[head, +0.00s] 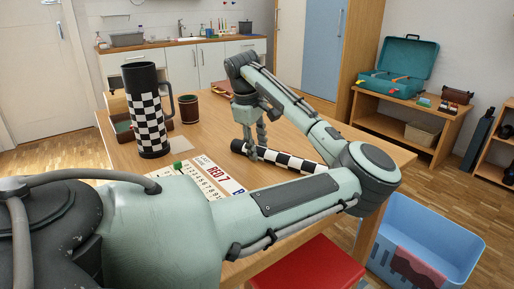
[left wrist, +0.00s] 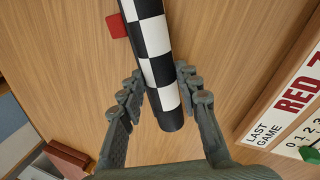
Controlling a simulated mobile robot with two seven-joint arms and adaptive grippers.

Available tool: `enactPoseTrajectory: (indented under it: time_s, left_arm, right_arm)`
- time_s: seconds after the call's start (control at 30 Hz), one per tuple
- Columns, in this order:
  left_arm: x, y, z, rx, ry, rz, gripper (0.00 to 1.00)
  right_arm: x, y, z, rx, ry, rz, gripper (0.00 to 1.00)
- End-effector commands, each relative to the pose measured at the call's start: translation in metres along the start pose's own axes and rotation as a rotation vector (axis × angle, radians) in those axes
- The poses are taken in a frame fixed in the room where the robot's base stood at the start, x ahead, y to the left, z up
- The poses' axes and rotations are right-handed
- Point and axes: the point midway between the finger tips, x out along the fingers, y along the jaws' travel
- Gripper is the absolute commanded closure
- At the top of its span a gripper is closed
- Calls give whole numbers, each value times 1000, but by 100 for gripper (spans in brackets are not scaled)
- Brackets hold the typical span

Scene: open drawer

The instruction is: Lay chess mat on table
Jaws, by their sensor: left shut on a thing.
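The chess mat (head: 288,160) is a rolled black-and-white checked tube lying on the wooden table (head: 228,118), right of the middle in the head view. My left gripper (head: 252,148) reaches down over its left end. In the left wrist view, the gripper (left wrist: 160,85) has one finger on each side of the rolled mat (left wrist: 158,45), near its end, and is shut on it. The far end of the roll runs out of the top of that view. My right gripper is not in view.
A score board (head: 207,172) with a green peg lies near the front.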

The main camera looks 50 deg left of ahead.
Motion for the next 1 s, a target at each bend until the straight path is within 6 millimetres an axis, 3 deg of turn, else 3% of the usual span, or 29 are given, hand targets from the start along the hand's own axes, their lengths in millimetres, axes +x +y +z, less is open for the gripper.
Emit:
enactPoseTrajectory:
  time_s: [0.17, 0.2, 0.37, 0.73, 1.0]
  left_arm:
    - [3, -1, 0, 2, 3, -1, 100]
    - [4, -1, 0, 2, 3, -3, 65]
    - [3, -1, 0, 2, 2, -3, 47]
    - [-4, 0, -1, 1, 3, -1, 47]
    - [-55, 0, -1, 0, 4, 2, 47]
  right_arm:
    - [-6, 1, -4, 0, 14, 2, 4]
    - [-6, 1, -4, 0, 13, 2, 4]
    - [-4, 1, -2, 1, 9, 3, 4]
    - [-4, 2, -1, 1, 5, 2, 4]
    - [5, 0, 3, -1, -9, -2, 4]
